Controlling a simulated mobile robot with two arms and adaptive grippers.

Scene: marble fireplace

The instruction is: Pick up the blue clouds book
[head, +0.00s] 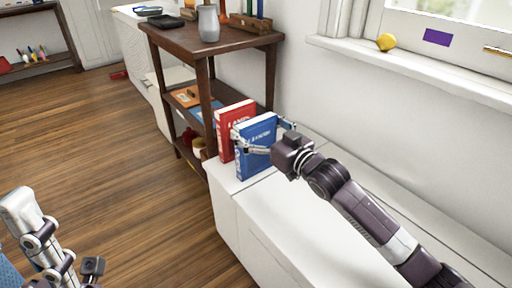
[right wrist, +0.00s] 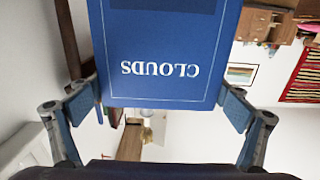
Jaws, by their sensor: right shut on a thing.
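A red book (head: 234,115) stands right beside the blue one, to its left. A dark wooden shelf unit (head: 190,42) with a grey vase (head: 208,24) is just behind. The white ledge (head: 290,225) is clear towards me. A yellow fruit (head: 386,42) sits on the windowsill.

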